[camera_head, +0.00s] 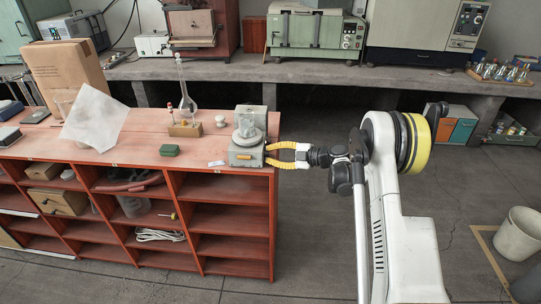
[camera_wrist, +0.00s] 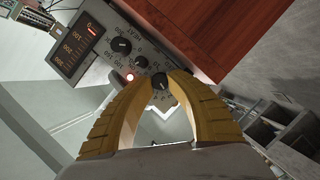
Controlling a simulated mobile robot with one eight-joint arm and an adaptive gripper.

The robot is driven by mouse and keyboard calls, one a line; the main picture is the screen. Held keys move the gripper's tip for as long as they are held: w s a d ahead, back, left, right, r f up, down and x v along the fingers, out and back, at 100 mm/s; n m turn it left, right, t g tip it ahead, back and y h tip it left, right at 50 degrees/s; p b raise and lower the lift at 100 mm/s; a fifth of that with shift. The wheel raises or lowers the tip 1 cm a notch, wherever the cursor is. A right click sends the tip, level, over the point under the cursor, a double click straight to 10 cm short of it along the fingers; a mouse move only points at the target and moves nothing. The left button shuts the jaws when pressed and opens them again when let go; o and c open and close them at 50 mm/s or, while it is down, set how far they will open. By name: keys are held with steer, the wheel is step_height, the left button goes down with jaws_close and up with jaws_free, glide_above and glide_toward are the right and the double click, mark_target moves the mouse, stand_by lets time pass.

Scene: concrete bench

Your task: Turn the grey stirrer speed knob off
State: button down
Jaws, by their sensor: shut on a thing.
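The stirrer (camera_head: 243,155), a grey-green box with a glass vessel on top, stands at the right end of the red bench top. My gripper (camera_head: 268,154) reaches its front panel from the right. In the wrist view the panel (camera_wrist: 105,20) is tilted and carries several dark knobs. My gripper's yellow fingers (camera_wrist: 160,85) are closed around one dark grey knob (camera_wrist: 159,81) at the panel's lower corner, the stirrer speed knob as far as I can tell. The fingertips hide its sides.
A larger black knob (camera_wrist: 121,45) and a small knob (camera_wrist: 140,61) sit close to the fingers. A display (camera_wrist: 80,40) shows orange digits. A flask (camera_head: 187,100), a green block (camera_head: 169,150) and a cardboard box (camera_head: 65,70) stand left on the bench (camera_head: 120,160).

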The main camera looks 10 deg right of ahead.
steer(key=n+b, duration=0.1)
steer(key=n+t+b, duration=0.1)
steer(key=n+b, duration=0.1)
steer(key=shift+f+t+y, duration=0.25)
steer(key=shift+t+y, duration=0.05)
steer(key=shift+t, duration=0.1)
steer(key=shift+n+t+b, duration=0.4)
steer(key=shift+n+b, duration=0.6)
steer(key=shift+n, duration=0.3)
steer(key=shift+r+y, duration=0.1)
steer(key=shift+y, duration=0.2)
steer(key=c, duration=1.2)
jaws_free()
steer(key=shift+c, duration=0.2)
